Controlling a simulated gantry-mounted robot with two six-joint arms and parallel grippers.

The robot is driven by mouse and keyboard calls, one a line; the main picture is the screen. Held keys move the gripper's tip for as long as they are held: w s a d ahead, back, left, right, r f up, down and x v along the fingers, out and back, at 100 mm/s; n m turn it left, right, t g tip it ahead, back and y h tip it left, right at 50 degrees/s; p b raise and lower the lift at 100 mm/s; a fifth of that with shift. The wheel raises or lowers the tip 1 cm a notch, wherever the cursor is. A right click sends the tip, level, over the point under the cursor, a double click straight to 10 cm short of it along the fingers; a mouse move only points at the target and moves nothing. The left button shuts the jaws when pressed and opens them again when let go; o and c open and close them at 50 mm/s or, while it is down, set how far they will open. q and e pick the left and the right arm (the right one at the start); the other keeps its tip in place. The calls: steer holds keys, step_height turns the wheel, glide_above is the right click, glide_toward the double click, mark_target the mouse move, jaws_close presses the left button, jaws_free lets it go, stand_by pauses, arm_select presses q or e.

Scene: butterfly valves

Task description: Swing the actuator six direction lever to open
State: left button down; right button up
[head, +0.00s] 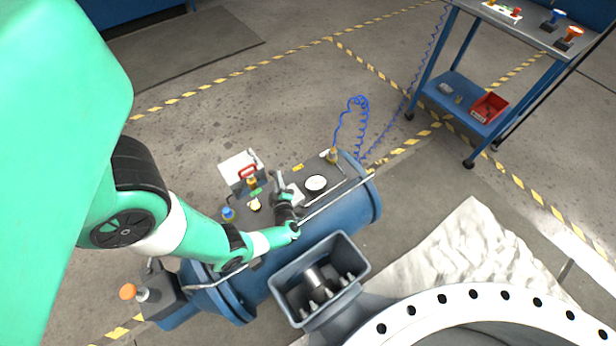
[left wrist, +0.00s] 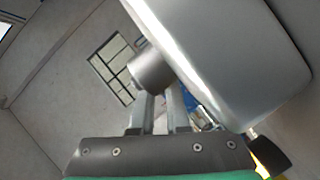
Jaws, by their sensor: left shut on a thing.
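My left gripper (head: 279,182) is over the top of the blue actuator cylinder (head: 359,208), among its fittings. In the left wrist view the two fingers of the gripper (left wrist: 158,98) are close together, shut on a grey round knob (left wrist: 152,68). The knob sticks out from the side of a large grey block (left wrist: 225,55). I take it for the end of the direction lever; its label is not visible. In the head view the gripper covers most of the lever. My right gripper is not in view.
A grey open box (head: 345,243) and a large white flange (head: 440,302) are in front. A blue cart (head: 455,105) stands back right.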

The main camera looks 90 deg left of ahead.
arm_select(q)
steer(key=c, duration=1.2)
jaws_free()
steer(key=shift+w+d+r, duration=0.1)
steer(key=shift+d+r, duration=0.05)
steer(key=shift+d, duration=0.1)
steer(key=p+v, duration=0.3)
steer(key=v, duration=0.7)
steer(key=shift+d, duration=0.55)
